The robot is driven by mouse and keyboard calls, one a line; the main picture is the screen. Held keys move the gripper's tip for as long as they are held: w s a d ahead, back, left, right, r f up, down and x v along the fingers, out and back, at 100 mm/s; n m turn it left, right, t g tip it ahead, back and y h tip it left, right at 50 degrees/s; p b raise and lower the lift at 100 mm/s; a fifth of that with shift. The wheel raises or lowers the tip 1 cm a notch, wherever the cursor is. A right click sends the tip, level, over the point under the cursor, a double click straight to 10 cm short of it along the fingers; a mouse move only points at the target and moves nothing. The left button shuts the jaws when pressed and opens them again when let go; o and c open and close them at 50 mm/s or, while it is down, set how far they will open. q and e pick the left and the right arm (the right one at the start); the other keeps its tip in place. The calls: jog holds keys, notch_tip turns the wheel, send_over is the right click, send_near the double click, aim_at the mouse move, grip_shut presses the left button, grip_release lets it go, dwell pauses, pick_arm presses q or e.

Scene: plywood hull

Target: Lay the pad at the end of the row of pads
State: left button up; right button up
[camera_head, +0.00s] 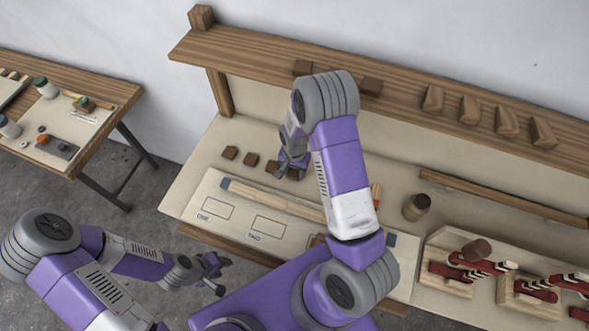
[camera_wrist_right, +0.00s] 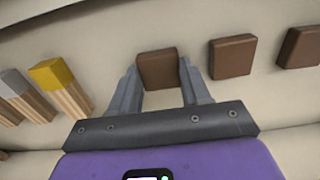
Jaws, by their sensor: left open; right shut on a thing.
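A brown square pad (camera_wrist_right: 157,68) sits between the fingers of my right gripper (camera_wrist_right: 160,85), which is shut on it. Two more brown pads lie in a row to its right in the wrist view, a nearer one (camera_wrist_right: 232,56) and a farther one (camera_wrist_right: 298,47). Whether the held pad touches the bench I cannot tell. My left gripper (camera_head: 214,272) is open and empty, low in front of the bench.
A panel with outlined boxes (camera_head: 216,209) and a wooden strip (camera_head: 270,199) lie in front of the row. Yellow-tipped (camera_wrist_right: 54,75) and grey-tipped wooden pieces lie left in the wrist view. A shelf (camera_head: 400,98) runs behind; a jar (camera_head: 416,206) and red-handled tools (camera_head: 480,262) are right.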

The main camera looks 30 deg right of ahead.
aim_at(295, 173)
jog(key=shift+f, duration=0.2)
jog(key=o, duration=1.1)
jog(key=shift+r, duration=0.1)
notch_tip(295, 173, up, 8)
jog(key=shift+f, duration=0.1)
jog(key=shift+s+f, duration=0.1)
